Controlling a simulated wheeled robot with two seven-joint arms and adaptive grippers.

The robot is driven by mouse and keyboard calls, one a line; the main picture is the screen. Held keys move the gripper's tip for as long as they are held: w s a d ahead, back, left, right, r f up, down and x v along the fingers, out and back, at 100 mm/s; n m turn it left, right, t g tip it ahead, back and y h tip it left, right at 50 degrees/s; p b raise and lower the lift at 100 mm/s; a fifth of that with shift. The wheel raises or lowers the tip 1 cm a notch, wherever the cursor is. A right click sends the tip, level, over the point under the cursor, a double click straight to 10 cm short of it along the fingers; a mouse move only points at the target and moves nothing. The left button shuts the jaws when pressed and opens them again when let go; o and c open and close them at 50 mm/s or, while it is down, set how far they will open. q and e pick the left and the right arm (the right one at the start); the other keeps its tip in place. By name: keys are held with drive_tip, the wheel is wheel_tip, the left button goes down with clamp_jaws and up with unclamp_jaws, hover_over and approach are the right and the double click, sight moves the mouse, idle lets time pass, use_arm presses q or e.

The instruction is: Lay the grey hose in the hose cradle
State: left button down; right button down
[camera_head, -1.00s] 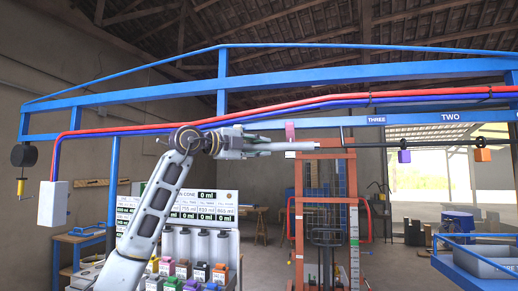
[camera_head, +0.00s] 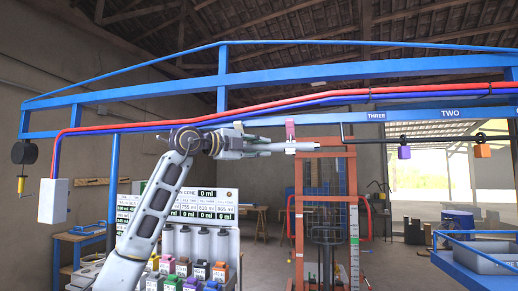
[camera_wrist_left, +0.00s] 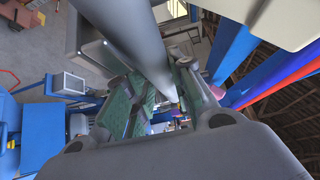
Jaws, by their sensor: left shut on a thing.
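My left gripper (camera_head: 258,147) reaches in from the left, shut on the grey hose (camera_head: 305,146). The hose points right, about level, below the blue beam. In the left wrist view the hose (camera_wrist_left: 135,45) runs from the top edge down between the green-padded fingers (camera_wrist_left: 158,102). A pink piece (camera_head: 290,128) stands at the hose's outer part in the head view; I cannot tell whether they touch. I cannot tell for sure which part is the hose cradle. My right gripper is not in view.
Red (camera_head: 420,90) and blue pipes run along the blue beam (camera_head: 350,118) above the gripper. A dark rod (camera_head: 365,140), a purple block (camera_head: 404,151) and an orange block (camera_head: 482,150) are to the right. An orange frame (camera_head: 352,185) stands behind.

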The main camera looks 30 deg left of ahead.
use_arm(q)
drive_tip(key=shift+f, duration=0.1)
drive_tip(key=c, duration=1.1)
unclamp_jaws()
drive_tip(key=shift+c, duration=0.2)
drive_tip(key=v, duration=1.2)
